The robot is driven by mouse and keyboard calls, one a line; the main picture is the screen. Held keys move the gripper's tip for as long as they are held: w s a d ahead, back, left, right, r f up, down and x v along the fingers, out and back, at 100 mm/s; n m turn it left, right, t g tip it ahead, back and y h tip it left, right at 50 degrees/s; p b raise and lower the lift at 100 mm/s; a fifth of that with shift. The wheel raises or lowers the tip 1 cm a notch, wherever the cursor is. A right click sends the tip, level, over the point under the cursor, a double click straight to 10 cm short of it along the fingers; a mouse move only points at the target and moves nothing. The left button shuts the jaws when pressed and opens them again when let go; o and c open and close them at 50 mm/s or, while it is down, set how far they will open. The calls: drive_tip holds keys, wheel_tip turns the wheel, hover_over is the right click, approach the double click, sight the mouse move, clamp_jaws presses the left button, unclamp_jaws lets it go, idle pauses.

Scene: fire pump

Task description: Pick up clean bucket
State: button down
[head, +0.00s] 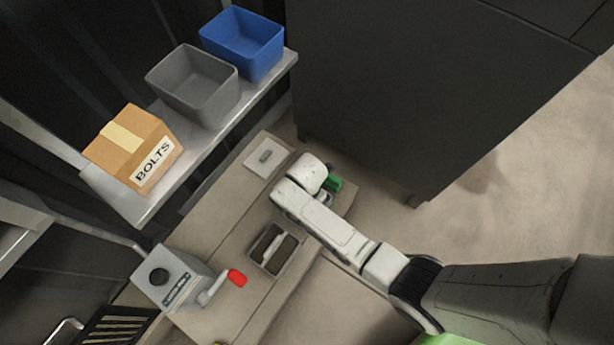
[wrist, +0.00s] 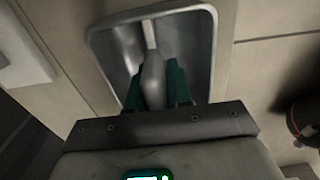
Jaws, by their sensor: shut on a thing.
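My gripper (wrist: 155,75) has its green fingers closed on a grey, handle-like piece (wrist: 153,78) that widens between them. Behind this piece is a grey metal container with a rounded rim (wrist: 213,30). In the head view my gripper (head: 332,184) shows as a bit of green beside my white wrist; its fingertips and what they hold are hidden. A grey container with a light bar across it (head: 272,248) is on the bench, left of my forearm. I cannot tell if it is the one in the wrist view. A grey bucket (head: 195,88) and a blue bucket (head: 243,42) stand on the shelf.
A cardboard box marked BOLTS (head: 135,148) stands on the metal shelf (head: 145,205). A grey crank box (head: 170,277) with a red handle (head: 237,278) is at lower left. A light plate (head: 264,158) lies on the bench. A dark cabinet (head: 400,85) stands behind; floor at right is clear.

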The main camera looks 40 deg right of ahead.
drive_tip(key=shift+r, duration=0.1)
idle(0.3)
drive_tip(key=shift+r+p, duration=0.35)
drive_tip(key=shift+r, duration=0.15)
wheel_tip(320, 180, up, 2)
drive_tip(key=shift+r+p, duration=0.25)
drive_tip(key=shift+p, duration=0.5)
drive_tip(key=s+r+p, duration=0.8)
drive_tip(key=s+r, duration=0.1)
drive_tip(key=s, duration=0.5)
drive_tip(key=shift+d+r, duration=0.2)
drive_tip(key=shift+d, duration=0.2)
